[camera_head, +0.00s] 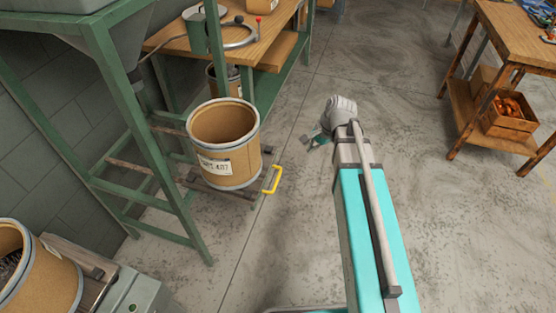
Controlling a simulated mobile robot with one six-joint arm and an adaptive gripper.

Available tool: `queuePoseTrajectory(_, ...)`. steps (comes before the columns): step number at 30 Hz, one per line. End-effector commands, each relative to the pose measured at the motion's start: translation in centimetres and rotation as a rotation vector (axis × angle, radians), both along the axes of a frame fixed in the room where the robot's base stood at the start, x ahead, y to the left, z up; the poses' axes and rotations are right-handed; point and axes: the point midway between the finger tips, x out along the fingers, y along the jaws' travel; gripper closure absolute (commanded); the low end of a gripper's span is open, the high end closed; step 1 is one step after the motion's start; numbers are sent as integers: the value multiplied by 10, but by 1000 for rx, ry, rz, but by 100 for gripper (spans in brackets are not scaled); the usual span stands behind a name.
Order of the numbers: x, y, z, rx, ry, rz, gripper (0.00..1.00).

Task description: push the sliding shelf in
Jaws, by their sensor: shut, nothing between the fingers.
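The sliding shelf (218,190) stands out from the green frame on dark rails, with a yellow handle (272,179) on its front right end. A brown fibre drum (226,147) with a white label sits upright on the shelf and hides most of it. My gripper (311,142) is at the end of my turquoise arm, to the right of the handle and drum, apart from both. It is small in the picture, partly hidden by my wrist, and its fingers are shut with nothing between them.
A green steel frame (155,150) with a hopper stands at left. A wooden workbench (180,38) is behind the drum. Another drum (38,270) stands at lower left. A wooden table (520,40) with a crate (508,115) below is at right. The concrete floor between is clear.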

Motion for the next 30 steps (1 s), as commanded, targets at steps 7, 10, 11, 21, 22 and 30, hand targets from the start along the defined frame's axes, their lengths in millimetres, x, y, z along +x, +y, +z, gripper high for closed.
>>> queuePoseTrajectory(7,42,4,-48,161,86,-300,100)
queuePoseTrajectory(10,58,4,-63,229,130,-418,100)
queuePoseTrajectory(11,63,4,-67,250,144,-454,100)
queuePoseTrajectory(21,108,2,-102,459,317,-788,100)
queuePoseTrajectory(22,111,2,-104,471,329,-808,100)
queuePoseTrajectory(30,121,1,-107,527,387,-893,100)
